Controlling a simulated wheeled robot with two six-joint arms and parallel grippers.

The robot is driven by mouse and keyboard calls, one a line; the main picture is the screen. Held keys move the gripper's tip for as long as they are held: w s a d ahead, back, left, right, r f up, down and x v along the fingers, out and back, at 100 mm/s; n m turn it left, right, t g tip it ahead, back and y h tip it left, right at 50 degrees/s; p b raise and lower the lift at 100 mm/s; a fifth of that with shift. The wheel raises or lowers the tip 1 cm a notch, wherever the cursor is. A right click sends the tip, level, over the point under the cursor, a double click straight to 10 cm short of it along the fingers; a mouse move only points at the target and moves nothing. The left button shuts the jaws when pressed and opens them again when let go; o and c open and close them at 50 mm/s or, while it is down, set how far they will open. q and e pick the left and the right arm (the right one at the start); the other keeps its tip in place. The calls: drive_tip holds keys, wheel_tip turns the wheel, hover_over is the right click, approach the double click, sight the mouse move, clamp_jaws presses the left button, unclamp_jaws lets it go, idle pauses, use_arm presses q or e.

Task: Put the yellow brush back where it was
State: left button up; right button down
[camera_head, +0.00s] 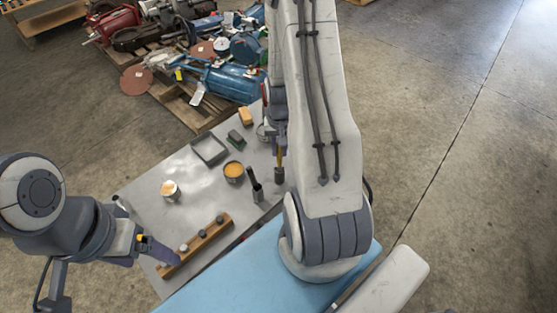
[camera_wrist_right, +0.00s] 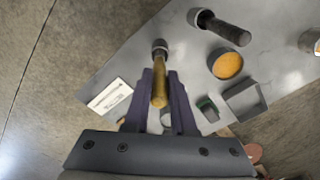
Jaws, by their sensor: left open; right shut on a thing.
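The yellow brush (camera_wrist_right: 159,88) has a yellow handle and a dark, thicker end. My right gripper (camera_wrist_right: 160,80) is shut on its handle. In the head view the brush (camera_head: 280,157) hangs upright, dark end down, over the right part of the grey table (camera_head: 150,218); I cannot tell whether that end touches the table. A dark-handled piece (camera_head: 256,188) stands just left of it, and shows in the wrist view (camera_wrist_right: 230,32). My left gripper (camera_head: 165,254) is open and empty beside the wooden rack (camera_head: 212,234); its fingertips partly cover the rack's left end.
An orange-filled tin (camera_head: 234,172), a grey tray (camera_head: 209,149), a green block (camera_head: 236,139), a yellow block (camera_head: 246,116) and a small jar (camera_head: 169,189) stand on the table. A loaded pallet (camera_head: 190,105) lies beyond. A white card (camera_wrist_right: 110,98) lies near the table edge.

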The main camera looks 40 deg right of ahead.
sight(279, 167)
drive_tip(key=shift+f+b, duration=0.3)
drive_tip(key=shift+f, duration=1.85)
drive_tip(key=c, duration=0.8)
unclamp_jaws()
drive_tip(key=shift+o, duration=0.2)
